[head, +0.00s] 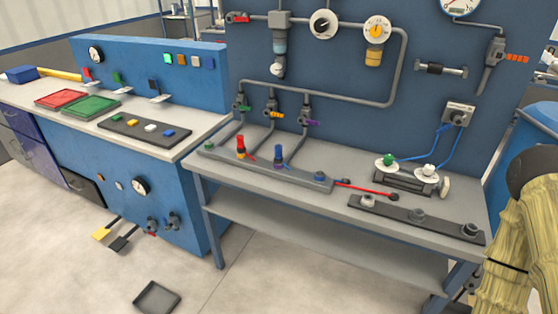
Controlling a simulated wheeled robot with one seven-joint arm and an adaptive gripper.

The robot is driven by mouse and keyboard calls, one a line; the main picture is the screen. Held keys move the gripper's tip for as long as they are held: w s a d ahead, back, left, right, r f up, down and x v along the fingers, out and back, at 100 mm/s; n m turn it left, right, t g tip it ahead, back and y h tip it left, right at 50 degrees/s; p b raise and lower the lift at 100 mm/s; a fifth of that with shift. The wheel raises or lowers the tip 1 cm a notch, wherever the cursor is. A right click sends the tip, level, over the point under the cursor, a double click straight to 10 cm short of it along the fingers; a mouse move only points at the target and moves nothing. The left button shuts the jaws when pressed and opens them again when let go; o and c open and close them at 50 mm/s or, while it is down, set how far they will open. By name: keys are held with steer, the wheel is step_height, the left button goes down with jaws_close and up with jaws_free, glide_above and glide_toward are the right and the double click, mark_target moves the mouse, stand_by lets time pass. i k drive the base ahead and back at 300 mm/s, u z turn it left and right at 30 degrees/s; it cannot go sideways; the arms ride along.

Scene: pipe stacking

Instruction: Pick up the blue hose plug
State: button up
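The blue hose plug (278,155) stands upright on a long grey rail on the right-hand bench. It looks like a short blue cylinder with a narrower top. A red plug (240,147) with a yellowish lower part stands to its left on the same rail. My gripper is not in view, so its opening cannot be seen. Nothing is seen touching the blue plug.
Grey pipes (306,125) with coloured valves come down behind the plugs. An empty dark tray (157,297) lies on the floor. A ribbed yellowish shape (518,240) fills the right edge.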

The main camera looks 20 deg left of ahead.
mark_target(278, 159)
steer(key=u, duration=0.5)
steer(key=k, duration=1.2)
steer(key=u, duration=1.35)
steer(key=i, duration=1.3)
steer(key=z, duration=0.6)
steer(key=i, duration=0.65)
steer(key=z, duration=0.7)
